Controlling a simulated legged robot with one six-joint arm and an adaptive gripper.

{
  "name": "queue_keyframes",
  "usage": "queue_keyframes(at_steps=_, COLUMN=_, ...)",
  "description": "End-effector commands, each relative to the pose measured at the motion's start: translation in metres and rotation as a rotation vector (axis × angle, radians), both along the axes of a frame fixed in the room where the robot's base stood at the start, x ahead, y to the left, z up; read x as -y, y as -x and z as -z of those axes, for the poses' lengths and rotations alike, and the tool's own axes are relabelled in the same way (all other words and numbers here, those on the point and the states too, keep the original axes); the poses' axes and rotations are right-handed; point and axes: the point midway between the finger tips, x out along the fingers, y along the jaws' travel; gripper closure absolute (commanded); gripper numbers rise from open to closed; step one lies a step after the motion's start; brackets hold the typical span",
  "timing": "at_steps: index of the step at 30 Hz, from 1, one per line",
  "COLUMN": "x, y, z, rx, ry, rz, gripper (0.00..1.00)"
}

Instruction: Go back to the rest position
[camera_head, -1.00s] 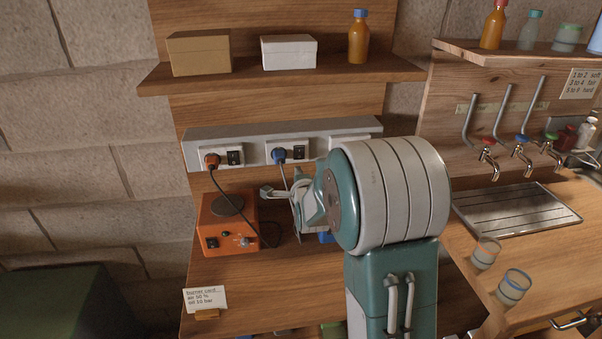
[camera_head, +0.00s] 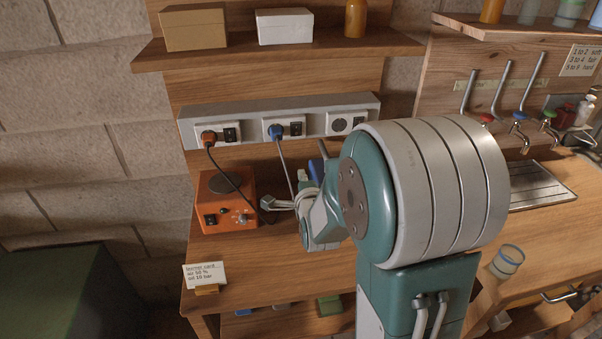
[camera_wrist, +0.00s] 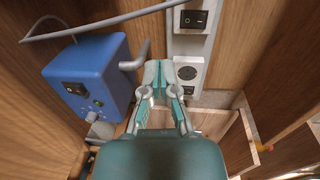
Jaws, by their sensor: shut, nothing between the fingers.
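My gripper (camera_wrist: 161,82) shows in the wrist view with its two fingers together and nothing between them. In the head view my gripper (camera_head: 272,204) is small, beside the orange burner box (camera_head: 227,202) and above the wooden bench. My arm hides part of the bench behind it. In the wrist view a blue box (camera_wrist: 90,75) with a switch and a knob stands left of the fingers, apart from them.
The socket strip (camera_head: 365,112) holds an orange plug (camera_head: 209,138) and a blue plug (camera_head: 276,131); their cables hang near my gripper. A burner card (camera_head: 204,273) stands at the bench front. A shelf (camera_head: 280,51) is above. A glass (camera_head: 507,261) is at right.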

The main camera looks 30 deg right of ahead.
Motion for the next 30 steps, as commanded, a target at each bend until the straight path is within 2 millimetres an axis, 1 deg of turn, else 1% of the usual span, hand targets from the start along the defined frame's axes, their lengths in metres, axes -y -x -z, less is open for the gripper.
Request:
queue_keyframes(at_steps=11, x=-0.001, y=0.0, z=-0.001, rx=-0.005, ry=0.006, rz=-0.003, gripper=1.0)
queue_keyframes(at_steps=14, x=-0.007, y=0.003, z=-0.007, rx=-0.051, ry=0.051, rz=-0.024, gripper=1.0)
queue_keyframes(at_steps=17, x=-0.021, y=0.011, z=-0.017, rx=-0.152, ry=0.151, rz=-0.076, gripper=1.0)
queue_keyframes(at_steps=20, x=-0.038, y=0.025, z=-0.026, rx=-0.277, ry=0.277, rz=-0.151, gripper=1.0)
queue_keyframes(at_steps=23, x=-0.055, y=0.043, z=-0.035, rx=-0.394, ry=0.404, rz=-0.24, gripper=1.0)
queue_keyframes(at_steps=26, x=-0.07, y=0.066, z=-0.042, rx=-0.504, ry=0.532, rz=-0.34, gripper=1.0)
queue_keyframes(at_steps=29, x=-0.084, y=0.093, z=-0.048, rx=-0.604, ry=0.661, rz=-0.451, gripper=1.0)
queue_keyframes(at_steps=30, x=-0.09, y=0.104, z=-0.05, rx=-0.643, ry=0.712, rz=-0.499, gripper=1.0)
